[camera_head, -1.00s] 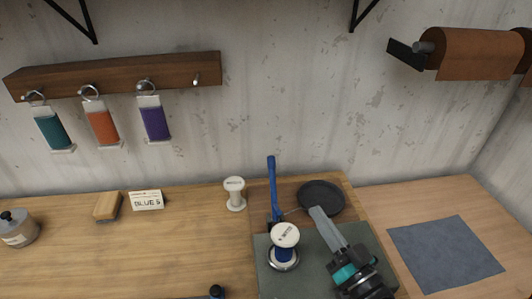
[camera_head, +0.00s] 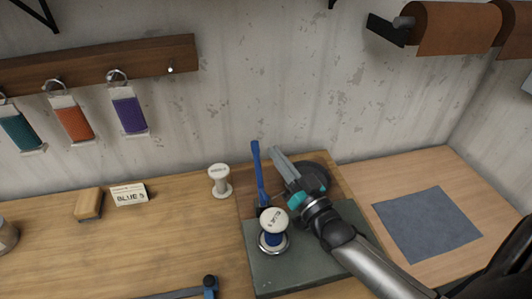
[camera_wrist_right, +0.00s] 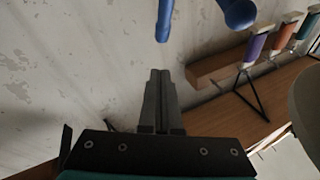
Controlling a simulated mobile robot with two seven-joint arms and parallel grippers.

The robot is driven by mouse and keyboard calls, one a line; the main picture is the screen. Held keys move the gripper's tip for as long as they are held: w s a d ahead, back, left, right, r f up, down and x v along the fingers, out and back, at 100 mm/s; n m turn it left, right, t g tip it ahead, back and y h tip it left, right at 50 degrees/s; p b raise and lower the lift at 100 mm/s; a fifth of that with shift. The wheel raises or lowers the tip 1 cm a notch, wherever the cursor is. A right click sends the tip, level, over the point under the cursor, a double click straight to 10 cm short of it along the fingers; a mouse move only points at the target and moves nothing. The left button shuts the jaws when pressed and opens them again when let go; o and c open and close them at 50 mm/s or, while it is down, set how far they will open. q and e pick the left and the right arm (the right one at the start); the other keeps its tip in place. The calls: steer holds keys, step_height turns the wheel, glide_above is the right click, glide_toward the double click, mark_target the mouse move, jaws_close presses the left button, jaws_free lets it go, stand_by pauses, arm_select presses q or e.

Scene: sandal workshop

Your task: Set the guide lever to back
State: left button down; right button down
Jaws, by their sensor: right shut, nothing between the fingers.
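The blue lever (camera_head: 258,172) stands nearly upright at the back of the dark green machine base (camera_head: 275,275), leaning slightly left at its top. I take it as the guide lever. My right gripper (camera_head: 277,152) is shut and empty, its fingertips just right of the lever's upper part; I cannot tell whether they touch. In the wrist view the shut fingers (camera_wrist_right: 160,75) point toward a blue rod end (camera_wrist_right: 165,22), with a gap in the picture. A second blue part shows at the top. My left gripper is not in view.
A blue spool with a white top (camera_head: 274,222) stands before the lever. A dark round plate (camera_head: 316,176) lies behind my right gripper. A pale spool (camera_head: 220,181) stands left. A grey-blue sheet (camera_head: 427,222) lies right. Hanging tags line the wall rack (camera_head: 110,72).

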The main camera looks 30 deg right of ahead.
mark_target(258, 143)
steer(key=shift+w+a+f+b, duration=0.1)
steer(key=shift+w+a+f, duration=0.15)
steer(key=shift+w, duration=0.4)
steer(key=shift+w+a+f+b, duration=0.15)
steer(key=shift+w+f, duration=0.25)
steer(key=shift+w, duration=0.2)
steer(key=shift+w+a+f+b, duration=0.15)
steer(key=shift+w+f, duration=0.15)
steer(key=shift+w, duration=0.35)
steer(key=shift+w+d+g+p, duration=0.15)
steer(key=shift+w+g+p, duration=0.4)
steer(key=shift+p, duration=0.65)
steer(key=shift+w+d+f+m+g+p, duration=0.1)
steer(key=shift+w+f+m+g+p, duration=0.2)
steer(key=shift+f+p, duration=0.1)
steer(key=shift+r, duration=0.1)
